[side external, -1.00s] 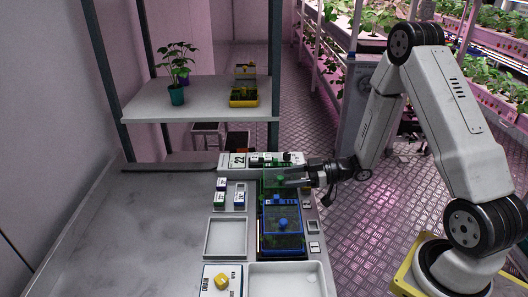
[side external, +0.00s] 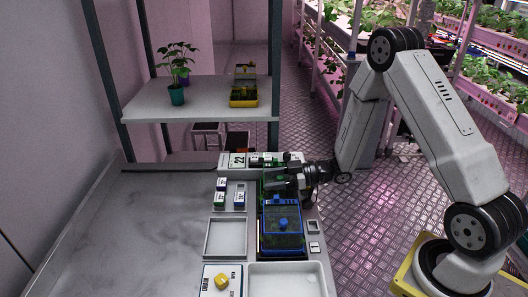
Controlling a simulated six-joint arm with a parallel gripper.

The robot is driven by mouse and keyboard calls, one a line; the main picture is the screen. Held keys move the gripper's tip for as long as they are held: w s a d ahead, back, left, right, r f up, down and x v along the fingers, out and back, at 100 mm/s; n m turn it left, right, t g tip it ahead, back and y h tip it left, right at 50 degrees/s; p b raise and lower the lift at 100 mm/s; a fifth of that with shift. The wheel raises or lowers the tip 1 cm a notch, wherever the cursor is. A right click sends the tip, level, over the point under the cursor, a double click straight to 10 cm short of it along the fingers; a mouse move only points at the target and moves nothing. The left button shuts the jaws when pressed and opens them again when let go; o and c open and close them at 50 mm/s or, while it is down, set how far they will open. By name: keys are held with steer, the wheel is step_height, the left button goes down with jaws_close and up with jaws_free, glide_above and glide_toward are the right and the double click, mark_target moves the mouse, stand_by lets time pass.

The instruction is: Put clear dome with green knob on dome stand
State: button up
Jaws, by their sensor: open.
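The clear dome with green tint (side external: 266,194) stands in the row at the right side of the bench, behind a blue clear dome (side external: 282,232) with a blue knob. My gripper (side external: 273,184) is over the green-tinted dome, coming in from the right with its jaws open. It hides most of that dome and its knob, and I cannot tell whether the fingers touch it. I cannot pick out the dome stand with certainty.
An empty grey square tray (side external: 226,238) lies left of the domes, with small labelled blocks (side external: 239,198) behind it. A white tray (side external: 288,282) and a yellow knob (side external: 222,281) are in front. A shelf (side external: 200,98) overhangs the back; the bench's left side is clear.

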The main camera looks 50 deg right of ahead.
stand_by(0.3)
jaws_close()
stand_by(1.3)
